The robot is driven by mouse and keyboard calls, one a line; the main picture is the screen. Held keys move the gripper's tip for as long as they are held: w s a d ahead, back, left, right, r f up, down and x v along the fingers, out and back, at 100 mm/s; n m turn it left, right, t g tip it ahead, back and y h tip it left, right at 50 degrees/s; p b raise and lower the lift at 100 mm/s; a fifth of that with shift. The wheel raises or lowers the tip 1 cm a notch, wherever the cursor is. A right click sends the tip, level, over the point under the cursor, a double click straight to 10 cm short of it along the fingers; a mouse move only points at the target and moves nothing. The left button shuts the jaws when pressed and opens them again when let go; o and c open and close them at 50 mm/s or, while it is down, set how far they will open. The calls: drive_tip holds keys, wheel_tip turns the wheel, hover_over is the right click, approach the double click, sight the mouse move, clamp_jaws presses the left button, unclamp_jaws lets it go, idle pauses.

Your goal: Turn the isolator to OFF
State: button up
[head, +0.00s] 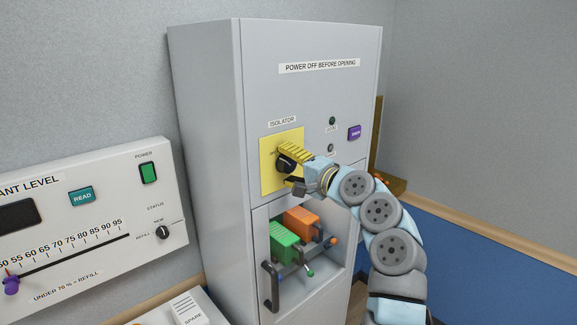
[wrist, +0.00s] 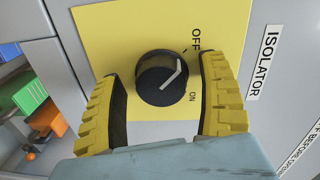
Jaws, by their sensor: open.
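The isolator knob (head: 285,163) is a round black dial on a yellow plate (head: 270,182) on the grey cabinet's front. In the wrist view the knob (wrist: 160,80) carries a white pointer line slanting to the upper right. It points to the side with the OFF and ON labels, seemingly between them; I cannot tell its exact setting. My gripper (wrist: 161,68) is open, its yellow ridged fingers on either side of the knob, with a visible gap on each side. In the head view my gripper (head: 297,166) reaches the plate from the right and partly covers the knob.
Below the plate an open bay holds a green block (head: 285,243) and an orange block (head: 303,222), with a dark handle (head: 271,287) in front. A purple button (head: 354,132) and small indicators sit to the upper right. A white level panel (head: 90,235) stands at left.

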drive_tip(key=shift+d, duration=0.1)
drive_tip(key=shift+s+d+r, duration=0.15)
drive_tip(key=shift+s+d, duration=0.25)
drive_tip(key=shift+s, duration=0.1)
drive_tip(key=v, duration=1)
drive_tip(key=shift+s+d, duration=0.2)
drive_tip(key=shift+s, duration=0.05)
drive_tip(key=shift+w, duration=0.1)
